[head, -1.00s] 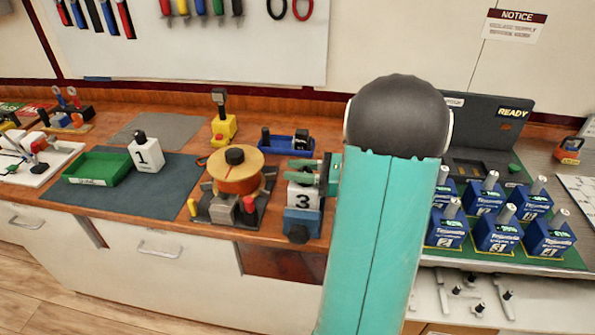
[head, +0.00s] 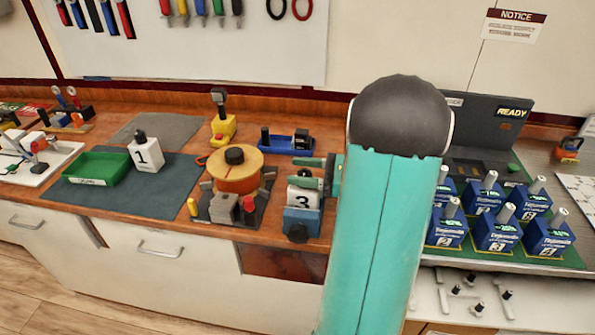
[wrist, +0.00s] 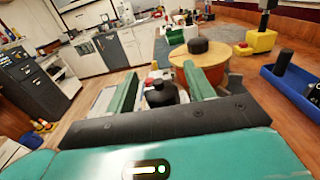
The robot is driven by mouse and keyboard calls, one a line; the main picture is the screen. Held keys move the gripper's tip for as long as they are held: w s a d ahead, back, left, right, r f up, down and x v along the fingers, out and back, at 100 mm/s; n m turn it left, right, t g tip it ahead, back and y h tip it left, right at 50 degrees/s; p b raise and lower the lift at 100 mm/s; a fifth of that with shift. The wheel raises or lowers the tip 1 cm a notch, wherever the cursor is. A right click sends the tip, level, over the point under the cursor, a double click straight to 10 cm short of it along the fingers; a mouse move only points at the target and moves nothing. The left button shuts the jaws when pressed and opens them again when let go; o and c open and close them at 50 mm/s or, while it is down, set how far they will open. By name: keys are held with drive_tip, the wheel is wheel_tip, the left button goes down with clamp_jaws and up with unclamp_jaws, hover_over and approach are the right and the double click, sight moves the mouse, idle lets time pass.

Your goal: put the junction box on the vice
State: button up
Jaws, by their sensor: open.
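The junction box is a white block marked 3 (head: 303,197) with a black knob on top. It appears to sit upright on the blue vice (head: 300,224) at the front edge of the bench. My gripper (head: 293,172) is open, its two green fingers pointing left at the height of the knob, one on each side. In the wrist view the black knob (wrist: 161,92) shows between the spread fingers, with gaps on both sides. The box's lower part and its seat on the vice are partly hidden there.
A similar white block marked 1 (head: 146,156) stands on a dark mat beside a green tray (head: 97,167). A round wooden-topped spool (head: 234,170) is close left of the vice. A blue holder (head: 285,143) is behind. Several blue boxes (head: 497,233) stand at right.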

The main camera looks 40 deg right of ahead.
drive_tip(key=v, duration=1.1)
drive_tip(key=shift+w+a, duration=0.1)
